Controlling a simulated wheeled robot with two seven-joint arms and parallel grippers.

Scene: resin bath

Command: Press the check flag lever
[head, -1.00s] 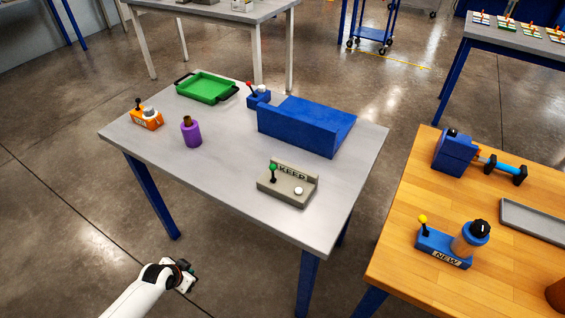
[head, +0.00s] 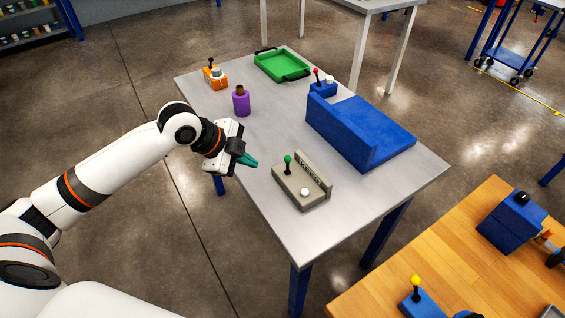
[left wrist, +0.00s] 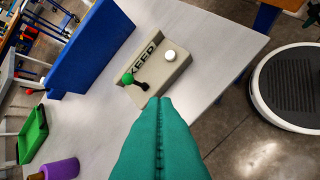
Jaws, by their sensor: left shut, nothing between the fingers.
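No label reading "check" is legible in view. A grey box marked KEEP (head: 301,186) has a green-knobbed lever (head: 288,160) and a white button. The box also shows in the left wrist view (left wrist: 152,76), its lever just beyond my fingertips. An orange box (head: 215,80) with a black-knobbed lever stands at the table's far left corner. A blue box (head: 323,88) with a red-knobbed lever (head: 316,71) stands behind the large blue block. My left gripper (head: 251,162) is shut and empty at the table's left edge, left of the KEEP box. My right gripper is not in view.
The grey table (head: 350,210) also holds a purple bottle (head: 241,104), a green tray (head: 278,66) and a large blue angled block (head: 365,132). A wooden table (head: 440,245) at right carries a yellow-knobbed lever (head: 415,282). The front of the grey table is clear.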

